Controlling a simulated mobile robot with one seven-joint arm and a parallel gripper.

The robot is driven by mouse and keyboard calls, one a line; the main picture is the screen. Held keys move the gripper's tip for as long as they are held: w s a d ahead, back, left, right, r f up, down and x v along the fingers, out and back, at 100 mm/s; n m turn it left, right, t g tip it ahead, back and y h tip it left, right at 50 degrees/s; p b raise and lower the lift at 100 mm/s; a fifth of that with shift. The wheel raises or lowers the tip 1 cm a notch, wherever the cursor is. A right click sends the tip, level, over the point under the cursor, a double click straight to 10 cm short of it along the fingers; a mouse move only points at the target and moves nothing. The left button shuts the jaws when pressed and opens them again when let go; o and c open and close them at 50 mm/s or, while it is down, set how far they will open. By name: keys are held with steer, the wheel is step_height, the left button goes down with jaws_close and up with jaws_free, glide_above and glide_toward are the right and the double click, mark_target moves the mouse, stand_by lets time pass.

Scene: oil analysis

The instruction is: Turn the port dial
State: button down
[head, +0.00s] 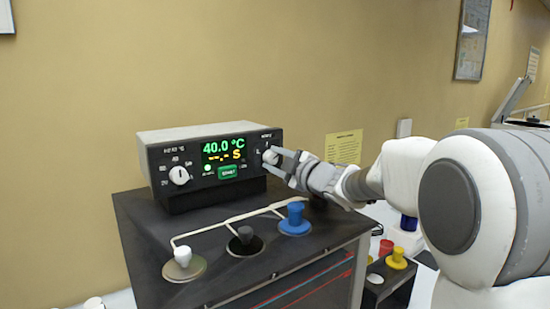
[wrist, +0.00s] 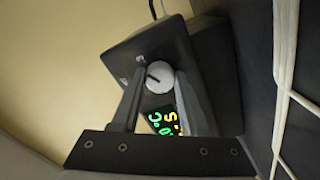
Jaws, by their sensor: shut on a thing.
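The control box (head: 215,150) stands on a dark cabinet and shows 40.0 °C in green and dashes with an S in yellow. Its right-hand white dial (head: 270,157) is at the fingertips of my gripper (head: 273,158). In the wrist view the same dial (wrist: 159,77), with a dark pointer line, sits between the two fingers of my gripper (wrist: 158,80). The fingers are closed around its sides. A second white dial (head: 179,176) is on the left of the panel, apart from my gripper. A green START button (head: 228,173) lies between the dials.
On the cabinet top (head: 140,215), in front of the box, are a white-knobbed plug (head: 183,257), a black plug (head: 246,236) and a blue plug (head: 295,215), joined by a pale line. Yellow and red items stand lower right. Wall space above the box is clear.

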stand_by(0.4)
steer(key=shift+c, duration=2.1)
jaws_free()
steer(key=b+v, duration=0.2)
steer(key=v, duration=1.5)
steer(key=shift+s+b, duration=0.2)
steer(key=shift+b, duration=0.1)
steer(key=shift+d, duration=0.2)
